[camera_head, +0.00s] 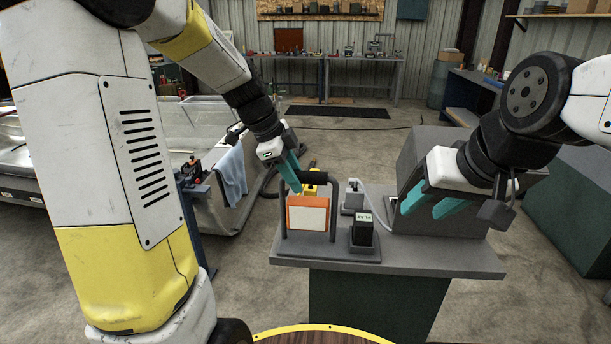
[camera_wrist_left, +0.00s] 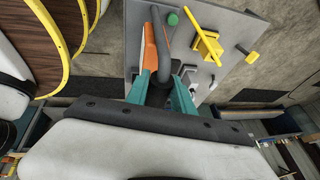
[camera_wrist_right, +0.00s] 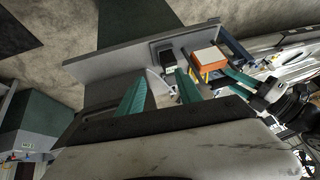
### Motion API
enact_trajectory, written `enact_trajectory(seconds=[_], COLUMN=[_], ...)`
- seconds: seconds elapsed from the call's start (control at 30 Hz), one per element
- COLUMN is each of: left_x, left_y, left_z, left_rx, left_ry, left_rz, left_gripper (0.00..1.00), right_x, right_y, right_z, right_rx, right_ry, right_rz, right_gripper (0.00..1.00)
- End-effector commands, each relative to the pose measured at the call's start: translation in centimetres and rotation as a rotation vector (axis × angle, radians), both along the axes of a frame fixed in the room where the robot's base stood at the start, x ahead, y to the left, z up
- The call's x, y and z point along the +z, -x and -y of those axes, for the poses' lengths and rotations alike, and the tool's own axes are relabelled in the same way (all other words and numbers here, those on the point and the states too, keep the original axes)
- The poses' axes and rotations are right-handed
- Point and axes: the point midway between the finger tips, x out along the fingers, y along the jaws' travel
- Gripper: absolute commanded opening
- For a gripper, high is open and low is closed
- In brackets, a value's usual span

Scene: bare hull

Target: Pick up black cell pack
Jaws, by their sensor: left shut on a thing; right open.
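The black cell pack (camera_head: 362,232) stands upright in a grey holder on the grey bench top, right of an orange-and-white box (camera_head: 308,214). The pack also shows in the right wrist view (camera_wrist_right: 168,58). My left gripper (camera_head: 296,182) is shut at the upper edge of the orange-and-white box, beside a dark arched bar (camera_head: 321,176); the exact contact is partly hidden. The box's orange side shows by the left fingers in the left wrist view (camera_wrist_left: 150,48). My right gripper (camera_head: 428,202) is open and empty, right of the pack and apart from it.
A grey sloped housing (camera_head: 420,155) stands on the bench (camera_head: 440,260) at the right. A small grey fixture (camera_head: 353,197) is behind the pack, and a yellow part (camera_head: 310,187) behind the box. A clear strip runs along the bench's front edge.

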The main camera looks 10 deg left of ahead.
Motion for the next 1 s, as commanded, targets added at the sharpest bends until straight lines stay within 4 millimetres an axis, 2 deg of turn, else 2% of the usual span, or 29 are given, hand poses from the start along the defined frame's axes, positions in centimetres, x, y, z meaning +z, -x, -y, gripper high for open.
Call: enact_trajectory(seconds=[0.03, 0.1, 0.27, 0.47, 0.6, 0.7, 0.77, 1.0], left_x=[0.0, 0.0, 0.0, 0.0, 0.0, 0.0, 0.0, 0.0], left_y=[0.1, 0.1, 0.1, 0.1, 0.1, 0.1, 0.1, 0.1], left_z=[0.1, 0.1, 0.1, 0.1, 0.1, 0.1, 0.1, 0.1], left_rx=[-0.002, -0.002, -0.002, -0.002, -0.002, -0.002, -0.001, -0.001], left_ry=[0.002, 0.002, 0.002, 0.002, 0.002, 0.002, 0.002, 0.002], left_rz=[-0.002, -0.002, -0.002, -0.002, -0.003, -0.003, -0.002, -0.002], left_gripper=[0.00, 0.00, 0.00, 0.00, 0.00, 0.00, 0.00, 0.00], right_x=[0.1, 0.3, 1.7, 4.4, 6.0, 6.5, 5.7, -1.5], right_y=[-0.1, -0.6, -3.5, -10.0, -14.1, -16.6, -17.5, -19.0], right_z=[0.0, 0.0, -0.1, -1.5, -3.3, -4.6, -5.0, -5.9], right_rx=[0.001, 0.003, 0.005, -0.009, -0.026, -0.038, -0.045, -0.054], right_ry=[0.003, 0.016, 0.094, 0.236, 0.313, 0.347, 0.350, 0.283], right_rz=[-0.002, -0.006, -0.029, -0.023, 0.011, 0.024, -0.007, -0.293], right_gripper=[0.54, 0.66, 0.66, 0.66, 0.66, 0.66, 0.66, 0.66])
